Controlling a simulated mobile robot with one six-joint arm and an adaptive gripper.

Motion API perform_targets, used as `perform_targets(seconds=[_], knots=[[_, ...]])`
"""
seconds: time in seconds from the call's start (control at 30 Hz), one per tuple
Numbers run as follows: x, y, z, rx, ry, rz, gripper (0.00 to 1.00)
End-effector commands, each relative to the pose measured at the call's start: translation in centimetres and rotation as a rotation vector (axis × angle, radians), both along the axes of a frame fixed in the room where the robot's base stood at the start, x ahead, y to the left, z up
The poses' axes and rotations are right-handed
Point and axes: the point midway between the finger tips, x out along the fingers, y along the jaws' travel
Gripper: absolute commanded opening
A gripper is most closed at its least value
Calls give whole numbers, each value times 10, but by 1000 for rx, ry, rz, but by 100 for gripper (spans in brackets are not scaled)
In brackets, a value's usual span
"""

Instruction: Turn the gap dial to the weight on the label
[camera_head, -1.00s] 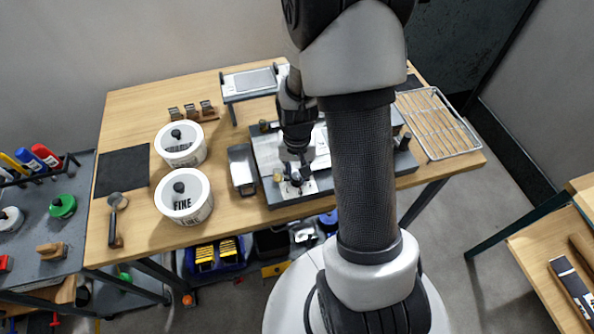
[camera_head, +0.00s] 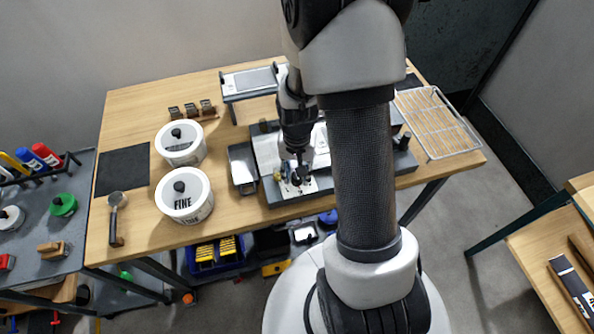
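My gripper (camera_head: 297,178) points down over a small white dial plate (camera_head: 309,187) at the front left of a grey machine (camera_head: 284,197) on the wooden table. The fingers are at or just above the dial, which is mostly hidden behind them. They are too small and dark to show whether they are open or shut, or whether they touch the knob. My arm covers the machine's middle and right. No label with a weight can be read in this view.
Two white lidded tubs, one marked FINE (camera_head: 185,196), stand left of a small metal tray (camera_head: 243,166). A scoop (camera_head: 116,212) lies at the table's left. A wire rack (camera_head: 437,122) is at the right. A scale-like stand (camera_head: 250,83) is behind.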

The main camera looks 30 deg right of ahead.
Motion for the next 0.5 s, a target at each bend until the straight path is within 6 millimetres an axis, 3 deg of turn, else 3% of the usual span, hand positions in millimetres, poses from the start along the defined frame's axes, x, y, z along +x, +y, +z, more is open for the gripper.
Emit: perform_targets(seconds=[0.13, 0.5], knots=[[0, 0, 0, 0, 0, 0, 46], [0, 0, 5, -1, -1, 0, 46]])
